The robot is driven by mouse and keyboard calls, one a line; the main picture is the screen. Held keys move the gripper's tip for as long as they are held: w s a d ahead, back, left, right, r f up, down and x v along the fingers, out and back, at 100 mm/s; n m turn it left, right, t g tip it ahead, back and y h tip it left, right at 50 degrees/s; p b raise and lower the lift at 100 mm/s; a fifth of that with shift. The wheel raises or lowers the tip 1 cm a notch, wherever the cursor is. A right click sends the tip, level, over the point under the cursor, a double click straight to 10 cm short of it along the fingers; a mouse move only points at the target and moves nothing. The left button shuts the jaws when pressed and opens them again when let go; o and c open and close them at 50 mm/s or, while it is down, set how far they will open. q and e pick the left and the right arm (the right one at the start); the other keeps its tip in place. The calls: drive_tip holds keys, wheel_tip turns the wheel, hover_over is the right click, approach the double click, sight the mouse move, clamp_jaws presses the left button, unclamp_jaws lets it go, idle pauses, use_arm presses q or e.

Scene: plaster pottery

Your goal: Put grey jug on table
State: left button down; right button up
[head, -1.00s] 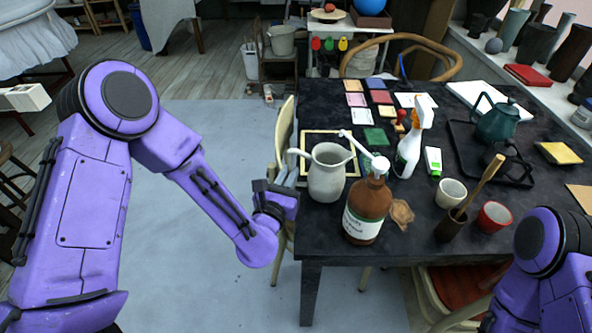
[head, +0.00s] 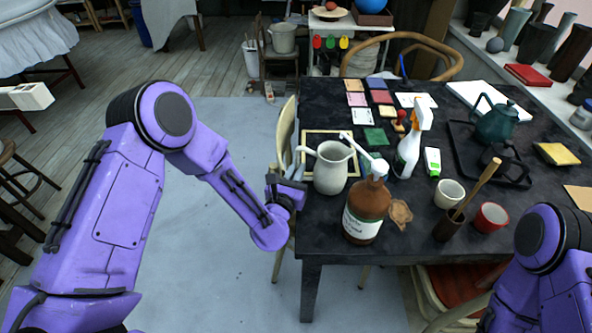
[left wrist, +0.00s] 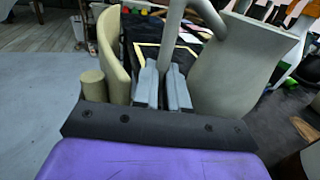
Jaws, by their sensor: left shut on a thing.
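The grey jug (head: 330,172) stands upright over the left part of the dark table (head: 320,240), behind the brown pump bottle (head: 367,212). I cannot tell whether its base touches the tabletop. My left gripper (head: 299,178) is at the jug's left side. In the left wrist view the jug's body (left wrist: 238,68) is right of my fingers (left wrist: 162,85), which are shut on its handle (left wrist: 173,35). My right gripper is out of view; only part of that arm shows at lower right.
A framed board (head: 312,137) lies just behind the jug. A white spray bottle (head: 409,150) stands to its right. A pale chair back (head: 286,130) is close to the table's left edge and my left gripper. Cups and a teapot (head: 497,122) occupy the right side.

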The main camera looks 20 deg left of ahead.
use_arm(q)
drive_tip(key=shift+f, duration=0.15)
drive_tip(key=c, duration=1.1)
unclamp_jaws()
drive_tip(key=shift+d, duration=0.1)
